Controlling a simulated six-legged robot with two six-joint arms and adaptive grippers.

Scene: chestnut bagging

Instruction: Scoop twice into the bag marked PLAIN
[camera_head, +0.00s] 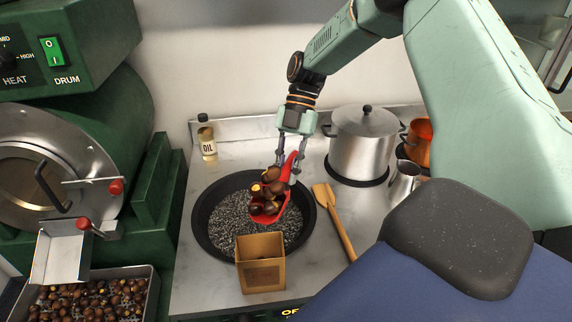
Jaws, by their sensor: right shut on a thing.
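My right gripper (293,158) is shut on a red scoop (283,205), whose handle points up between the fingers. The scoop holds several brown chestnuts (268,188) and hangs over the wide black pan (205,232) of dark grit. An open brown paper bag (261,272) stands upright at the pan's front edge, just below and in front of the scoop. My left gripper is out of view.
An oil bottle (207,139) stands behind the pan. A wooden spatula (334,222) lies to its right, near a lidded steel pot (362,148), a metal jug (403,181) and an orange pot (417,143). The green drum roaster (75,170) and a chestnut tray (150,292) are at left.

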